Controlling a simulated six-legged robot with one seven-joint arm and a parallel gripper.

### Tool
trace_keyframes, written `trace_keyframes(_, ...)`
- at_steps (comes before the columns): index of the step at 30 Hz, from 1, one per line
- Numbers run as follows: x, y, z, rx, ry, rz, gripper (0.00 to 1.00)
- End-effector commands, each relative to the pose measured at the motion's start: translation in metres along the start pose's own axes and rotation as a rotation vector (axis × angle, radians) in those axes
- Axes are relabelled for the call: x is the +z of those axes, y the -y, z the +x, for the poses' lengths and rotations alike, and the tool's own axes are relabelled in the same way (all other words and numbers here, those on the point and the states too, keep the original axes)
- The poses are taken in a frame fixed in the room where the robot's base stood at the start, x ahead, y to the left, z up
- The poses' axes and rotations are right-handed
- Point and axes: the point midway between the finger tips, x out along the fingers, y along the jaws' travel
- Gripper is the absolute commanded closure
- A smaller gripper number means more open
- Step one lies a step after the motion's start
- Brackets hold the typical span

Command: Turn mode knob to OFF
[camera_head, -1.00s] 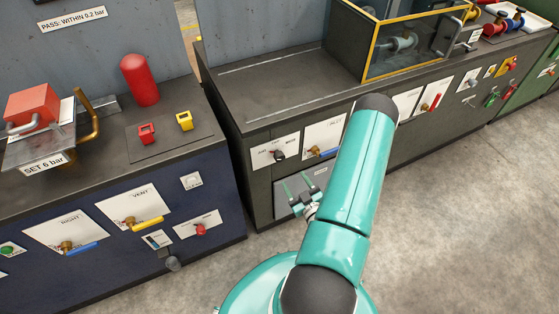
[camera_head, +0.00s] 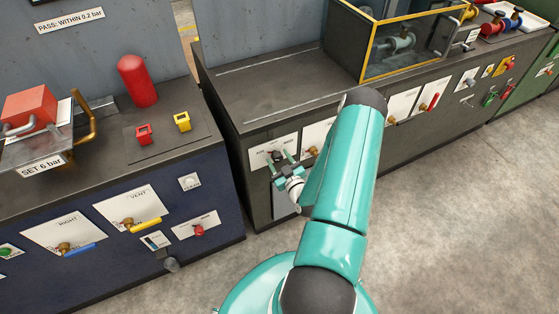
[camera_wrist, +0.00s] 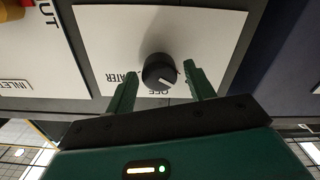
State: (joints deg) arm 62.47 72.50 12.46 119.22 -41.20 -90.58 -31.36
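The mode knob (camera_wrist: 158,68) is a round black knob on a white label plate (camera_wrist: 212,28) on the dark cabinet front. In the wrist view the plate's lettering is upside down; OFF reads just below the knob and a partly hidden word ending in ATER lies to its left. A pale pointer line on the knob slants toward the lower right. My gripper (camera_wrist: 160,74) is open, one green finger on each side of the knob's near part, with gaps showing. In the head view my gripper (camera_head: 279,160) is at the plate (camera_head: 259,158), partly covering the knob.
A neighbouring white plate (camera_head: 315,138) with a brass valve sits right of the knob, partly behind my arm. The dark cabinet top (camera_head: 270,85) above is bare. A blue cabinet (camera_head: 120,250) with levers stands at left. Floor at right is clear.

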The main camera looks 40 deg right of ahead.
Motion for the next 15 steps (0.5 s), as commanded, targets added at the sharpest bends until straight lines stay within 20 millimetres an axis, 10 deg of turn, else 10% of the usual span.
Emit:
trace_keyframes(6, 0.0001, -0.0001, -0.0004, 0.000, 0.000, 0.000, 0.88)
trace_keyframes(15, 0.0002, -0.0004, -0.0006, 0.000, 0.001, 0.026, 0.88)
